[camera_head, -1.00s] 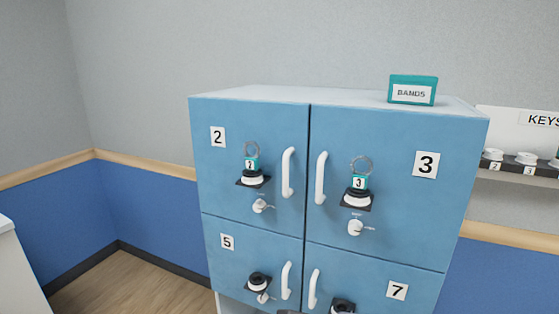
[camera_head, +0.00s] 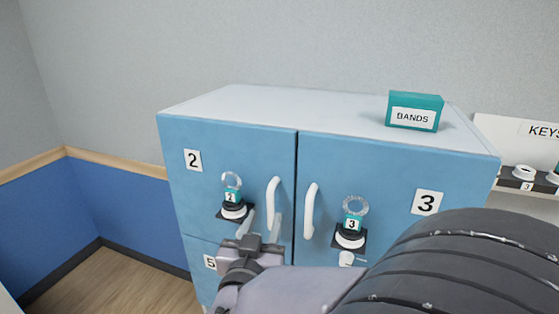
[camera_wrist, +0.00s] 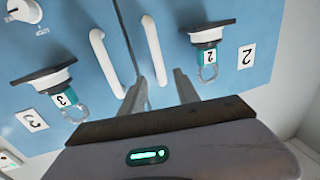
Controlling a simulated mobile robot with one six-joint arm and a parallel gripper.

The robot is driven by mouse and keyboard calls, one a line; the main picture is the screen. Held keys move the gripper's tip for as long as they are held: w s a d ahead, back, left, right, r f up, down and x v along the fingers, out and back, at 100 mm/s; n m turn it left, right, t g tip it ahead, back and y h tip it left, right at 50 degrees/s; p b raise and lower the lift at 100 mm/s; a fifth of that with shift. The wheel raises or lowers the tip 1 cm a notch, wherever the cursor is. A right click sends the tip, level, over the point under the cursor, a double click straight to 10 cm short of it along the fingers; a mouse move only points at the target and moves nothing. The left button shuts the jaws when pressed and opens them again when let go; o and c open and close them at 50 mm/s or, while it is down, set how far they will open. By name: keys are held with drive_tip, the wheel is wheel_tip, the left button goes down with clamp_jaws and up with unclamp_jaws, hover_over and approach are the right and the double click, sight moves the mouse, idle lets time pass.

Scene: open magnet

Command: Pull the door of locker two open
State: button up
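The blue door of locker two (camera_head: 205,140) is closed, flush with its neighbour. Its white vertical bar handle (camera_head: 273,192) is on the door's right side in the head view; it also shows in the wrist view (camera_wrist: 153,45), which is upside down. My gripper (camera_head: 260,222) is at the handle's lower end. In the wrist view its fingers (camera_wrist: 158,80) are apart, one on each side of the handle's low end. I cannot see contact. A key ring with tag 2 (camera_head: 232,195) sits on a black mount on the door. My gripper hides the door's knob in the head view.
Locker three's door (camera_head: 385,180) with its white handle (camera_head: 311,210) is closed just right of my gripper. A teal BANDS box (camera_head: 415,110) stands on the cabinet top (camera_head: 280,110). A key shelf (camera_head: 528,187) is at the right. Floor left of the cabinet is clear.

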sight(270, 204)
drive_tip(key=w, duration=0.5)
drive_tip(key=w+d, duration=0.1)
drive_tip(key=w, duration=0.1)
drive_tip(key=shift+w+d, duration=0.1)
drive_tip(key=shift+w, duration=0.2)
clamp_jaws()
idle(0.9)
